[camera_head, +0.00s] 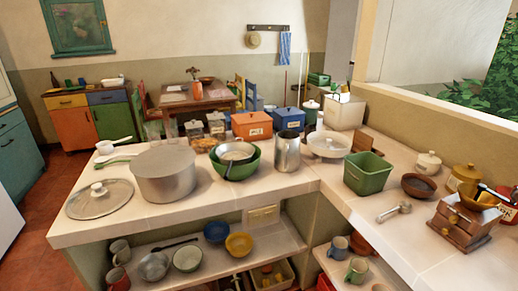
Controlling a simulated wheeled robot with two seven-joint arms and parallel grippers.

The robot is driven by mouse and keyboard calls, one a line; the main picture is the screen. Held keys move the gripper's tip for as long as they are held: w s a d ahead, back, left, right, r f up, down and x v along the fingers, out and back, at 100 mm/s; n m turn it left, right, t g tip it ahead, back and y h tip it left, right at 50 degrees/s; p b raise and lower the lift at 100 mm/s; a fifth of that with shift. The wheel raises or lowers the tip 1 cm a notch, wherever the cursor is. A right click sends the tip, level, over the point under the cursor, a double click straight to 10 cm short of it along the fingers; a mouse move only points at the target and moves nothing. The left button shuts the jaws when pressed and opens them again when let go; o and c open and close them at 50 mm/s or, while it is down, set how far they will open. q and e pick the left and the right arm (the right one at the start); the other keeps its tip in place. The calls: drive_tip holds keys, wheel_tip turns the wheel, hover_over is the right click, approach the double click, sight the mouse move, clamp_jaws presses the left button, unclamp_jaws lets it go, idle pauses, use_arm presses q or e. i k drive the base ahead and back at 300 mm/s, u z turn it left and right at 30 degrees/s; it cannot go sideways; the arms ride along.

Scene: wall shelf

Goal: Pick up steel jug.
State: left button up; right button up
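The steel jug (287,152) stands upright on the light tiled counter (260,191), near its inner corner. It is a tall grey metal vessel. A green bowl (238,171) with a metal colander or bowl (235,151) in it sits close to its left. A white shallow dish (331,144) is close to its right. A blue box (289,118) stands behind it. Neither of my grippers is in view.
A large grey pot (163,174) and a glass lid (99,199) stand to the left. A green bin (367,173), brown bowl (418,186) and coffee grinder (461,221) are on the right counter. Bowls and mugs fill the shelf below. The counter front before the jug is clear.

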sight(287, 148)
drive_tip(key=u, duration=0.45)
drive_tip(key=i, duration=0.5)
drive_tip(key=u, duration=0.4)
